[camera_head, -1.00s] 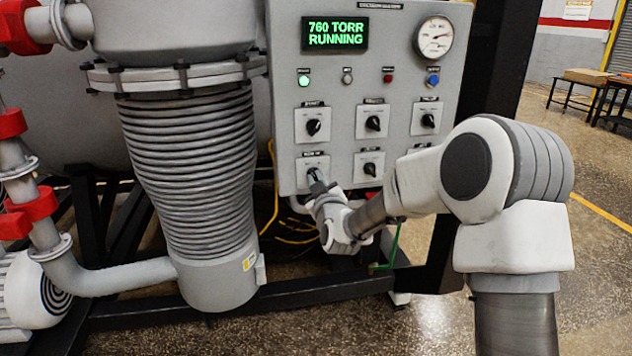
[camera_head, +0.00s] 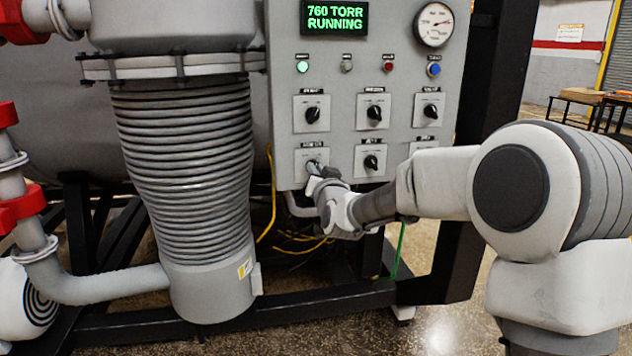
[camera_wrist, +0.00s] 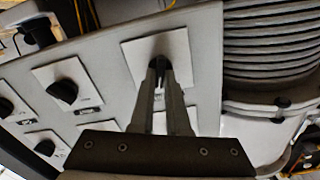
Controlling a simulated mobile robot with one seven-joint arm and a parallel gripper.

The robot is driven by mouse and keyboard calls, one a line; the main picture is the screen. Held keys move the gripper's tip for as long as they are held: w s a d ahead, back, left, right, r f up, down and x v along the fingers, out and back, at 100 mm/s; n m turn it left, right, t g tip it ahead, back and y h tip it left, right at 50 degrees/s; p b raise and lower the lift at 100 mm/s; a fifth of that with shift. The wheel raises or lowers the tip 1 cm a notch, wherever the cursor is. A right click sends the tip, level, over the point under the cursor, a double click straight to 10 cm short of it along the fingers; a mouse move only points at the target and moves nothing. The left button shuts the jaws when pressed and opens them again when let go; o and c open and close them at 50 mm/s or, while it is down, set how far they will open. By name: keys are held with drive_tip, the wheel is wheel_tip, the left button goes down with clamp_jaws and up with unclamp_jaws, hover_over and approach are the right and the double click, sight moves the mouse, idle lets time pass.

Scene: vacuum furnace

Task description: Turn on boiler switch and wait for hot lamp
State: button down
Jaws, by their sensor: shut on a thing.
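The boiler switch appears to be the lower-left rotary knob on the grey control panel, on a white plate (camera_head: 304,155). My gripper (camera_head: 312,168) is at this knob, and its fingers hide most of it. In the wrist view the fingers (camera_wrist: 160,64) are closed around the dark knob (camera_wrist: 158,74) on its white plate. The knob's exact angle is hidden. Above are a bright green lamp (camera_head: 303,67), a dull grey lamp (camera_head: 346,67), a dark red lamp (camera_head: 389,67) and a blue lamp (camera_head: 434,69). Their labels are too small to read.
The panel display (camera_head: 335,18) reads "760 TORR RUNNING". A round gauge (camera_head: 434,25) is beside it. A ribbed grey pump body (camera_head: 185,170) stands left of the panel.

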drive_tip(key=shift+m+b, duration=0.75)
drive_tip(key=shift+m, duration=0.35)
drive_tip(key=c, duration=0.9)
unclamp_jaws()
drive_tip(key=p+v, duration=0.2)
drive_tip(key=v, duration=1.5)
drive_tip(key=shift+s, duration=0.2)
drive_tip(key=shift+d+r, duration=0.1)
